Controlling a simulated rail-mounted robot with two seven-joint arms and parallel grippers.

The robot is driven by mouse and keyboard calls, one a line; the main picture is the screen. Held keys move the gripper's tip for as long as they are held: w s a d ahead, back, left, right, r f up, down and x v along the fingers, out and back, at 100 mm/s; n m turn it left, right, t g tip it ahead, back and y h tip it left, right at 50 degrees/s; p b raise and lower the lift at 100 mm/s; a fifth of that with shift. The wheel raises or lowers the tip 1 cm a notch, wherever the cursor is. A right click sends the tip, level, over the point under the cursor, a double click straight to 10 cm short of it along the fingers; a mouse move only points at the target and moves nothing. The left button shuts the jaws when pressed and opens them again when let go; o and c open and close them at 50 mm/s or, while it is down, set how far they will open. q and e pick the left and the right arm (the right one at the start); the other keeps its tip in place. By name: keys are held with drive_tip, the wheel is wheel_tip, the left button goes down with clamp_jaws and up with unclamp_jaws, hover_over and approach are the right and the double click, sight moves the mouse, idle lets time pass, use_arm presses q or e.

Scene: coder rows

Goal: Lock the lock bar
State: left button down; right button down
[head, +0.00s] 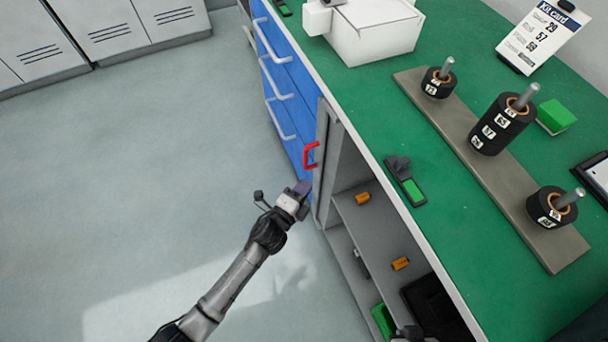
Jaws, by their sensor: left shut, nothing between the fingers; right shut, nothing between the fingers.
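The lock bar (321,172) is a tall grey strip standing at the right end of the blue drawer fronts, beside the open shelf bay. A red handle (307,155) sticks out from it to the left. I cannot tell from this angle whether the bar is latched. My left gripper (303,187) is shut and empty, just below the red handle and close to the bar; I cannot tell whether it touches the bar. Only a small dark piece of my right gripper (411,333) shows at the bottom edge, in front of the shelf bay; it is shut and empty.
The shelf bay holds orange parts (400,264) and a green bin (383,321). The green bench top (370,110) carries a plank (450,125) with black coders. Floor at left is clear.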

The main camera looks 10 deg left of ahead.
use_arm(q)
drive_tip(key=p+v, duration=0.3)
drive_tip(key=v, duration=0.6)
drive_tip(key=shift+a, duration=0.15)
drive_tip(key=shift+w, duration=0.1)
